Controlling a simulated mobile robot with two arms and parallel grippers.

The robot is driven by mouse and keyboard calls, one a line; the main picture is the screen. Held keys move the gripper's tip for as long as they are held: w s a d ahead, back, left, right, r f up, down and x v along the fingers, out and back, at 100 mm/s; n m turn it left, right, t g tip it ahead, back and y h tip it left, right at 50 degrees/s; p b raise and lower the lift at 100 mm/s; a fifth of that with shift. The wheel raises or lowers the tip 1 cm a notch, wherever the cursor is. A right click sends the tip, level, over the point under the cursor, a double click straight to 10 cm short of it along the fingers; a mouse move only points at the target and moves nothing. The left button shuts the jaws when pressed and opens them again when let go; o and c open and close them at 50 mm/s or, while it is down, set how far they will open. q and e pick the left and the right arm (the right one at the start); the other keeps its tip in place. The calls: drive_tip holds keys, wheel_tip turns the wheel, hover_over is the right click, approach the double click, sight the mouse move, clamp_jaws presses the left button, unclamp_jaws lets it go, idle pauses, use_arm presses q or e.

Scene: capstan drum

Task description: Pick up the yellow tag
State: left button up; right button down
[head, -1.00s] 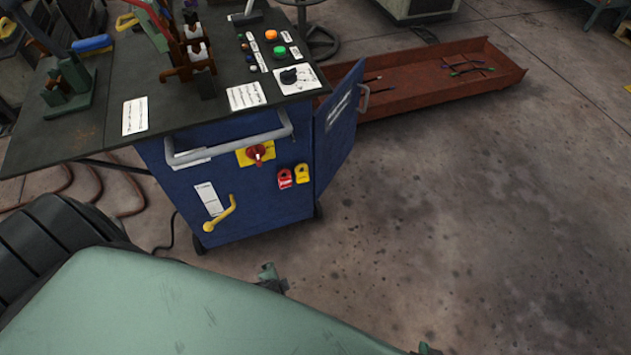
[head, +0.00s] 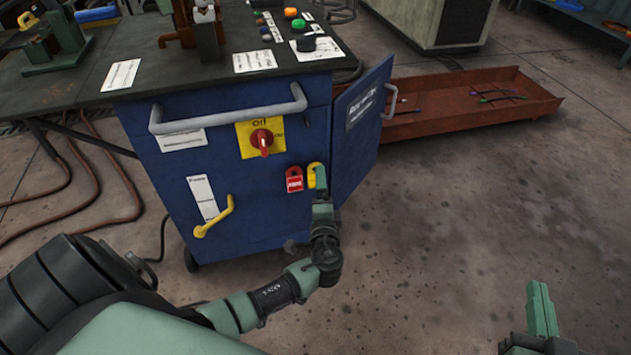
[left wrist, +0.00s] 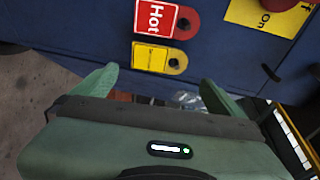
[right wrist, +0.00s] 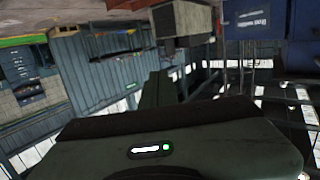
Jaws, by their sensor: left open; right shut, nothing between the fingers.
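The yellow tag (head: 311,174) hangs on the front of the blue cabinet, right of a red tag (head: 294,180). My left gripper (head: 321,182) is in front of it and partly covers it in the head view. In the left wrist view, the yellow tag (left wrist: 152,58) lies just beyond the two spread fingers of my left gripper (left wrist: 160,90), with nothing between them. The red tag (left wrist: 160,18) reads "Hot". My right gripper (head: 541,310) is shut and empty at the lower right of the head view, away from the cabinet.
The blue cabinet (head: 235,225) has a grey bar handle (head: 225,120), a red-and-yellow switch (head: 262,138) and a yellow crank (head: 212,218). Its side door (head: 358,120) stands open to the right. A rust-red tray (head: 440,125) lies behind. Floor on the right is clear.

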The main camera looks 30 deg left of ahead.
use_arm(q)
drive_tip(key=a+b+x, duration=0.1)
drive_tip(key=x, duration=0.4)
drive_tip(key=shift+a+f, duration=0.2)
drive_tip(key=shift+a, duration=0.05)
drive_tip(key=c, duration=1.3)
use_arm(e)
wheel_tip(320, 180, up, 7)
drive_tip(key=a+t+y, duration=0.1)
drive_tip(key=t, duration=0.3)
